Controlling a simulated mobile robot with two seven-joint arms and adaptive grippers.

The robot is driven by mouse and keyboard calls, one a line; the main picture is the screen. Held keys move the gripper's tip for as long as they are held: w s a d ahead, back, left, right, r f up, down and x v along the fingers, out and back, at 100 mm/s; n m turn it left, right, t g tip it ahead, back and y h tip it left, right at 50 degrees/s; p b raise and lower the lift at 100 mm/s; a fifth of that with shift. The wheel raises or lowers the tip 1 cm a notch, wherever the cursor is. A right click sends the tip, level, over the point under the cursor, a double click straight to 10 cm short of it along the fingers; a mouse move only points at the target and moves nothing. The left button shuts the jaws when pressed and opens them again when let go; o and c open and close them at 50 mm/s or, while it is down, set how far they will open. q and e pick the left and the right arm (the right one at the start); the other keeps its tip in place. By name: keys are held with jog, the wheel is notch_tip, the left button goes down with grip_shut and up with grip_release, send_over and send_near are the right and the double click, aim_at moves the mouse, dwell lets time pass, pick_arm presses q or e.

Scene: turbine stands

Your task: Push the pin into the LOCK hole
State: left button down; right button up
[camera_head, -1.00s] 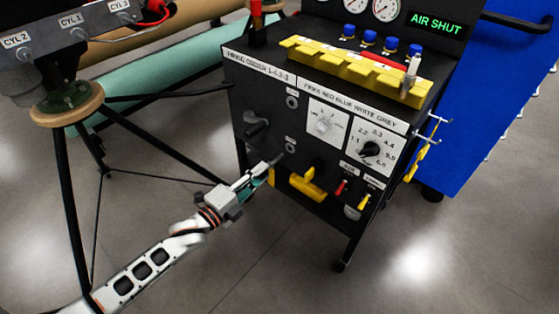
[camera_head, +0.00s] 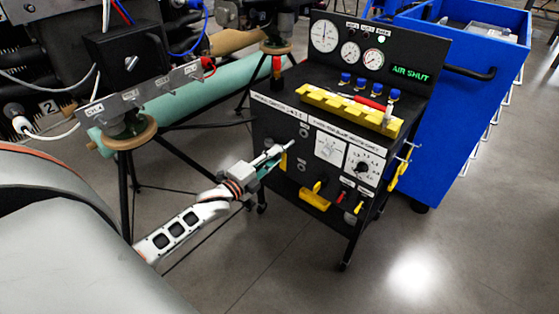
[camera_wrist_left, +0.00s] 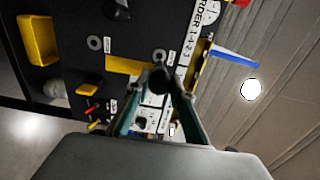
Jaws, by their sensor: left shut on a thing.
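My left gripper (camera_head: 277,158) reaches in from the lower left to the front of the black control stand (camera_head: 345,205). Its teal fingers are shut on a pin, whose dark rounded end (camera_wrist_left: 160,79) shows between them in the left wrist view. The pin points toward the panel; I cannot tell whether its tip touches it. Two ringed holes are on the panel, an upper one (camera_head: 303,132) and a lower one (camera_head: 302,166). In the left wrist view, ringed holes show at left (camera_wrist_left: 95,43) and just beyond the pin (camera_wrist_left: 160,55). Their labels are too small to read. My right gripper is out of view.
A yellow block (camera_head: 345,106) with a red tool lies on top of the stand. A blue cabinet (camera_head: 455,115) stands behind at the right. A tripod stand (camera_head: 128,185) is left of my arm. The floor in front is clear.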

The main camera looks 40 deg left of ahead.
aim_at(284, 149)
pick_arm(q)
jog(key=shift+w+d+f+b, duration=0.15)
jog(key=shift+w+b, duration=0.1)
jog(key=shift+w, duration=0.3)
jog(key=shift+w+a+f+b, duration=0.1)
jog(key=shift+w+f+b, duration=0.1)
jog(key=shift+w, duration=0.35)
jog(key=shift+w+d+r, duration=0.1)
jog(key=shift+w+r, duration=0.05)
jog(key=shift+w, duration=0.45)
jog(key=shift+w+d+r, duration=0.1)
jog(key=shift+w, duration=0.45)
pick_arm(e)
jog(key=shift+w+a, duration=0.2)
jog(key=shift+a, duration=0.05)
pick_arm(q)
jog(key=shift+w+r, duration=0.1)
jog(key=shift+w, duration=0.05)
jog(key=shift+w, duration=0.35)
jog(key=shift+w+b, duration=0.3)
jog(key=shift+w, duration=0.2)
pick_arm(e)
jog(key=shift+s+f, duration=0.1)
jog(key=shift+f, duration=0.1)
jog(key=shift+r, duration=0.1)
pick_arm(q)
jog(key=shift+w, duration=0.15)
